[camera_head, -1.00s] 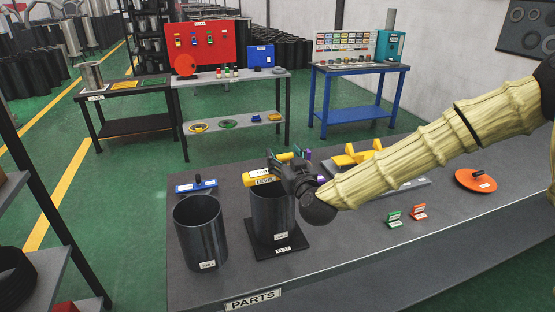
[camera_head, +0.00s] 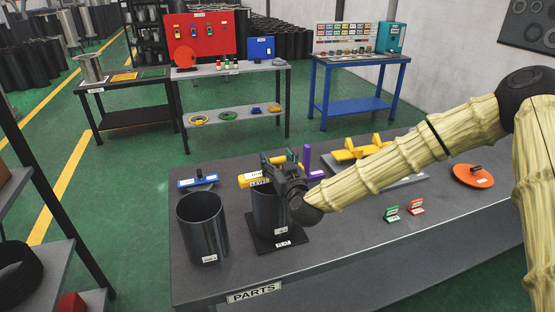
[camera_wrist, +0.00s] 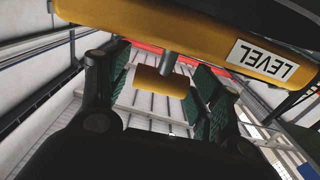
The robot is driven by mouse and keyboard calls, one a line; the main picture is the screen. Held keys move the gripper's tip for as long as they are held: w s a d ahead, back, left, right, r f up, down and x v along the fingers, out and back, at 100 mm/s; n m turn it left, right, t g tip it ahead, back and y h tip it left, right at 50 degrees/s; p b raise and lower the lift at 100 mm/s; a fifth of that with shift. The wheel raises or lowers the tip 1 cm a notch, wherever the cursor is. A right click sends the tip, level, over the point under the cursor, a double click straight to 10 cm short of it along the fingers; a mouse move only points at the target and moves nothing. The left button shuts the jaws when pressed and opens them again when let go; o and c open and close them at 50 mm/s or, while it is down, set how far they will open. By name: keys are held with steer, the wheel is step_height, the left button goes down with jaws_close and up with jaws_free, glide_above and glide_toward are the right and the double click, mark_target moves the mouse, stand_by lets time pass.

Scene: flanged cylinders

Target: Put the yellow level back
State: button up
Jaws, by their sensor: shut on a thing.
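The yellow level (camera_head: 246,181), a bar with a white LEVEL label, is at the top of a dark cylinder (camera_head: 267,217) on a square black base plate. Whether it touches the rim is unclear. A stem and a small yellow block (camera_wrist: 160,82) show below the bar, between my fingers (camera_wrist: 165,125). The exact contact is hidden.
A second open cylinder (camera_head: 202,228) stands close at left. A blue tool (camera_head: 197,182) lies behind it. A purple upright piece (camera_head: 307,158) and yellow blocks (camera_head: 360,150) stand behind my arm. Green (camera_head: 391,214) and orange (camera_head: 416,206) pieces and an orange disc (camera_head: 473,176) are at right.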

steer(key=shift+d+f, duration=0.1)
steer(key=shift+f, duration=0.05)
steer(key=o, duration=1.4)
steer(key=shift+s, duration=0.1)
steer(key=shift+s+d+f+b, duration=0.15)
steer(key=shift+s+b, duration=0.2)
steer(key=b+v, duration=0.4)
steer(key=v, duration=0.6)
steer(key=shift+r, duration=0.25)
